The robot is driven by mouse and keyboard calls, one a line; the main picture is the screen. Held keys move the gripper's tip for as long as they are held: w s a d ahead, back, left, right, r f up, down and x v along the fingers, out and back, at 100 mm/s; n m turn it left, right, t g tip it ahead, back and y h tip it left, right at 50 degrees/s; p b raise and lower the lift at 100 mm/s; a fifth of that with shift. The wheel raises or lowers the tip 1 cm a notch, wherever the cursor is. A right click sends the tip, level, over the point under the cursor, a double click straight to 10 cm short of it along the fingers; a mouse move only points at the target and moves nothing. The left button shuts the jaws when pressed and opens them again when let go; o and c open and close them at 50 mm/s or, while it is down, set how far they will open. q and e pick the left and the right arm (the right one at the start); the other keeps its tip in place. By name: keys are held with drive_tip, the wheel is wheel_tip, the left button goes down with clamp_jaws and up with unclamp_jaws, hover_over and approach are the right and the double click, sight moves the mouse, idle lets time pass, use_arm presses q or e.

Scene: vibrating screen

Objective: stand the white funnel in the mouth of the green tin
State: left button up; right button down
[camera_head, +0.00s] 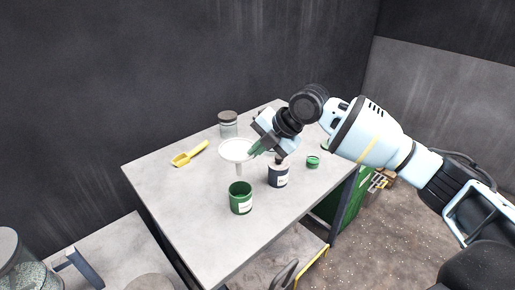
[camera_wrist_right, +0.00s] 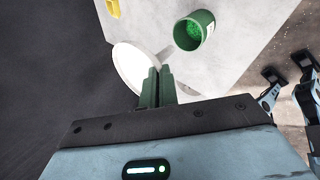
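The white funnel (camera_head: 236,151) is upright, wide end up, with its spout just behind and above the green tin in the head view. My right gripper (camera_head: 257,149) comes from the right, and its green fingers are shut on the funnel's rim. The funnel (camera_wrist_right: 133,68) also shows in the right wrist view, its rim at the fingers (camera_wrist_right: 156,86). The open green tin (camera_head: 240,204) stands on the table; the wrist view shows green contents in the tin (camera_wrist_right: 193,34). The spout appears outside the tin's mouth; its exact height is unclear.
A dark tin (camera_head: 278,178) stands right of the green tin, close below my right gripper. A small green lid or tin (camera_head: 313,162) lies further right. A glass jar (camera_head: 228,129) and a yellow scoop (camera_head: 187,155) are behind. The grey table (camera_head: 180,205) is clear at front left.

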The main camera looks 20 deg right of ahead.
use_arm(q)
drive_tip(key=shift+s+f+b, duration=0.55)
drive_tip(key=shift+f, duration=0.2)
use_arm(e)
wheel_tip(320, 180, down, 5)
drive_tip(key=shift+r, duration=0.15)
use_arm(q)
drive_tip(key=shift+w+r, duration=0.1)
drive_tip(key=shift+s+f, duration=0.25)
drive_tip(key=shift+f, duration=0.1)
use_arm(e)
drive_tip(key=shift+f, duration=0.65)
use_arm(q)
drive_tip(key=shift+s+f+g+b, duration=0.15)
drive_tip(key=shift+f+g+b, duration=0.15)
drive_tip(key=shift+b, duration=0.1)
use_arm(e)
drive_tip(key=shift+f, duration=0.9)
use_arm(q)
drive_tip(key=shift+s+f+b, duration=0.7)
drive_tip(key=shift+f, duration=0.2)
use_arm(e)
drive_tip(key=shift+f, duration=2.3)
drive_tip(key=c, duration=1.6)
unclamp_jaws()
